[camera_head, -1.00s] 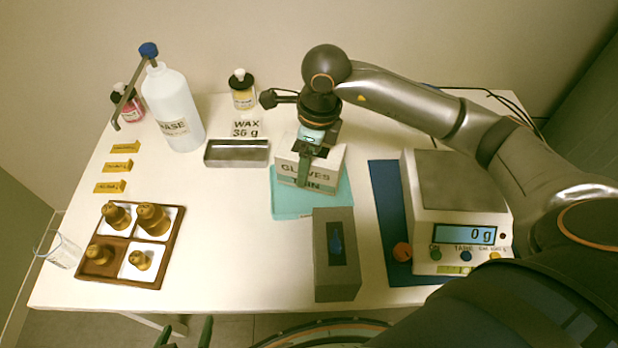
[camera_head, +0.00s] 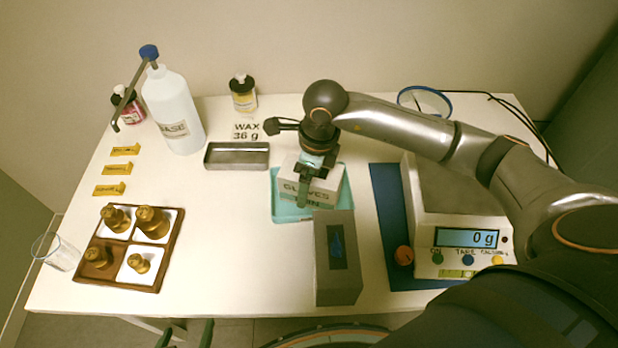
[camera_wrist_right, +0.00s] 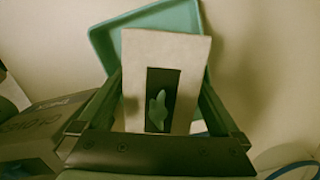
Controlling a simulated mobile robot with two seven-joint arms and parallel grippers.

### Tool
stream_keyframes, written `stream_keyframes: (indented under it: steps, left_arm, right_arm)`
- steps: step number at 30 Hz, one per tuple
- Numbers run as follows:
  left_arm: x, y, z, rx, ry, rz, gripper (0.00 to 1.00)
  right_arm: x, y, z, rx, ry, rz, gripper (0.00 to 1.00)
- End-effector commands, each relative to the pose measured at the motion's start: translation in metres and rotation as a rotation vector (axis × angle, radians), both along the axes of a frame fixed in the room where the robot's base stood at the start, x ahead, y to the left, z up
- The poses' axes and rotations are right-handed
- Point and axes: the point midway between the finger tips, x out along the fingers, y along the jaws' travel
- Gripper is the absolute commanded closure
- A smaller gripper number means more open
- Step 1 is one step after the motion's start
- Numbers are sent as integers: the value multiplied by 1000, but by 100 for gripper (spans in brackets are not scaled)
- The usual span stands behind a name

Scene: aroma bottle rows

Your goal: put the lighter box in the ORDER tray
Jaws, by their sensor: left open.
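The white gloves box (camera_head: 322,186), with a dark slot in its top, is at the teal tray (camera_head: 343,205). My right gripper (camera_head: 303,190) comes down on it. In the right wrist view, the fingers (camera_wrist_right: 165,110) reach both side edges of the white box (camera_wrist_right: 190,60), with the teal tray (camera_wrist_right: 110,40) behind. Whether the box rests on the tray floor is hard to tell. A grey box (camera_head: 338,285) with a blue slot stands in front of the tray. My left gripper (camera_head: 186,333) shows only its open fingers at the bottom edge. No ORDER lettering is readable.
The scale (camera_head: 465,262), reading 0 g, stands on a blue mat (camera_head: 385,215) at the right. A metal tray (camera_head: 237,156), a large bottle (camera_head: 172,110) and a wooden tray of weights (camera_head: 172,263) are left. Table space left of the grey box is clear.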

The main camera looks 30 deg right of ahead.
Motion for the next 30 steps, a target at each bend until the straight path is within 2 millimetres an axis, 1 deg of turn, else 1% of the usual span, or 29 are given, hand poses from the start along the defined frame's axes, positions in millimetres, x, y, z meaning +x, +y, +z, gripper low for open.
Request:
stream_keyframes:
  steps: [7,9,11,14,18,24,27,30]
  left_arm:
    - [0,0,2,-1,-2,0,0]
    - [1,0,6,-1,-4,0,0]
    - [1,0,5,-1,-9,1,0]
    - [2,1,6,-1,-11,2,0]
    - [2,2,7,2,-11,5,0]
    - [2,6,7,6,-9,9,0]
    - [1,6,7,8,-8,11,0]
    - [0,6,6,8,-5,11,0]
  right_arm:
    - [0,0,1,0,0,0,0]
    - [0,0,5,0,0,0,0]
    - [1,-1,11,1,-4,0,0]
    - [-1,-2,28,0,-6,2,0]
    - [-3,-5,60,0,-7,0,0]
    - [-7,-8,99,1,-5,0,0]
    - [-8,-9,112,0,-3,0,0]
    - [-9,-10,119,-1,-2,-1,0]
